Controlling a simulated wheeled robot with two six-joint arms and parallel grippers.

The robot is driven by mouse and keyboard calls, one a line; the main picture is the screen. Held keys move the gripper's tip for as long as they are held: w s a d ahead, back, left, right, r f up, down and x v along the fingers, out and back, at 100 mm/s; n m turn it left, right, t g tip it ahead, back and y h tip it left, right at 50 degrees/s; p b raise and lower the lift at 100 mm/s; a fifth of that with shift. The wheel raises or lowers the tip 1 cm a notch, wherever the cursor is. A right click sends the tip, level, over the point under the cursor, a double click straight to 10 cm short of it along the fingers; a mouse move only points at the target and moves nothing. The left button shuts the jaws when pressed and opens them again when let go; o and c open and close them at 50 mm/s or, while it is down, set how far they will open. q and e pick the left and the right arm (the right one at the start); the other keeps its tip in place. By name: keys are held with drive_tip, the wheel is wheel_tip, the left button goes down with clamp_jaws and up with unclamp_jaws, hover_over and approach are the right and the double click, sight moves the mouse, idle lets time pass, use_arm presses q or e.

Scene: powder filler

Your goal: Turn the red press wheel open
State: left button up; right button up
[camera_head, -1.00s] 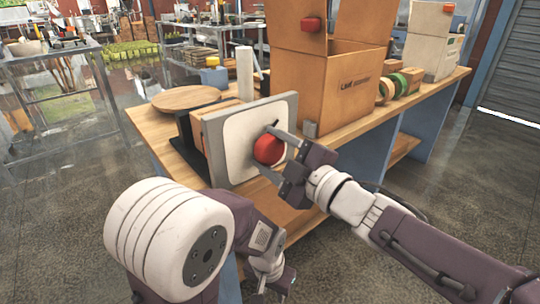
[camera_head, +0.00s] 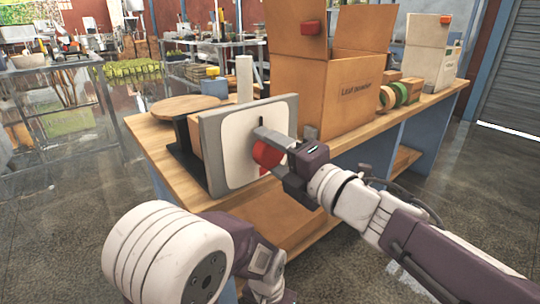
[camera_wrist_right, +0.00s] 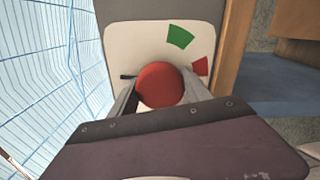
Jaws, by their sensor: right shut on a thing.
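The red press wheel (camera_head: 266,154) is on the pale front plate (camera_head: 238,150) of a grey-framed press. It also shows as a red disc in the right wrist view (camera_wrist_right: 160,86). My right gripper (camera_head: 271,152) is shut on the wheel, one finger on each side. A black pointer (camera_wrist_right: 128,76) sticks out left of the wheel in the wrist view. A green mark (camera_wrist_right: 180,37) lies above right and a red mark (camera_wrist_right: 201,67) to the right, both apart from the pointer. My left arm is low in the head view; its gripper is not visible.
The press stands on a wooden workbench (camera_head: 345,148). A round wooden board (camera_head: 186,104) is behind it. A large cardboard box (camera_head: 325,95) stands to the right, with rolls of tape (camera_head: 400,91) beyond. Open floor lies in front.

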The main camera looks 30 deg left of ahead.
drive_tip(key=shift+f+n, duration=0.1)
drive_tip(key=shift+n, duration=0.3)
drive_tip(key=o, duration=1.4)
drive_tip(key=shift+c, duration=0.2)
drive_tip(key=p+v, duration=0.2)
drive_tip(key=v, duration=0.7)
